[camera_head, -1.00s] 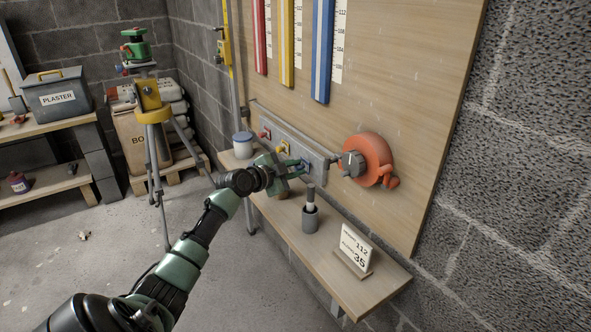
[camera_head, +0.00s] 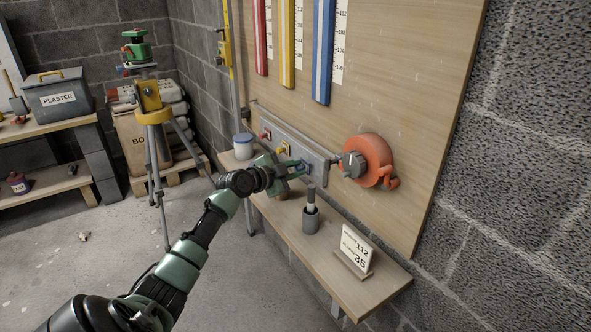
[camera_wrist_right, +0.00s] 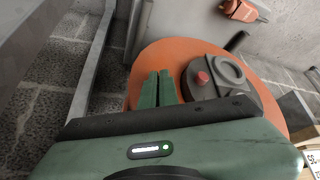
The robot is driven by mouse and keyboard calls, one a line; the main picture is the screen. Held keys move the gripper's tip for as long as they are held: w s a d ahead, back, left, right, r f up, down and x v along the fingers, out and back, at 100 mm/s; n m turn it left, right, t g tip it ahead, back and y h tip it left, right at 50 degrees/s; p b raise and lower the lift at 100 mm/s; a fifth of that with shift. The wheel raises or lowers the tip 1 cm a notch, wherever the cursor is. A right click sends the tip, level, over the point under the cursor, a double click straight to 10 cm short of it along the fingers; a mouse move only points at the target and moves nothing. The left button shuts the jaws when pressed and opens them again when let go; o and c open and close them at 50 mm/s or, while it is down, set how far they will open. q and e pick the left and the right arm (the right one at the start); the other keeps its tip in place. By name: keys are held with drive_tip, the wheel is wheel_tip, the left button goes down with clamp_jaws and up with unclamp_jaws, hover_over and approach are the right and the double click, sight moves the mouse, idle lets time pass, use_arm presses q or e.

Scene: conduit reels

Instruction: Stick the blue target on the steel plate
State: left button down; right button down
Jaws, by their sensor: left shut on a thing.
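The steel plate (camera_head: 316,163) is a long grey strip on the wooden board, bearing a red target (camera_head: 265,134) and a yellow target (camera_head: 284,147). My left gripper (camera_head: 298,170) is at the plate's right part, shut on the blue target (camera_head: 305,167). Only a small blue patch shows between the fingers. The target is at or very close to the plate face; I cannot tell whether it touches. My right gripper (camera_wrist_right: 158,89) shows only in the right wrist view, its green fingers close together with nothing seen between them.
An orange reel (camera_head: 373,159) with a grey knob sits right of the plate. A yellow-headed tripod (camera_head: 153,115) stands left.

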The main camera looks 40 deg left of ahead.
use_arm(q)
drive_tip(key=shift+s+b, duration=0.1)
drive_tip(key=shift+b, duration=0.25)
use_arm(e)
drive_tip(key=shift+w+a+t, duration=0.25)
drive_tip(key=shift+w+t, duration=0.05)
drive_tip(key=shift+t, duration=0.2)
idle(0.9)
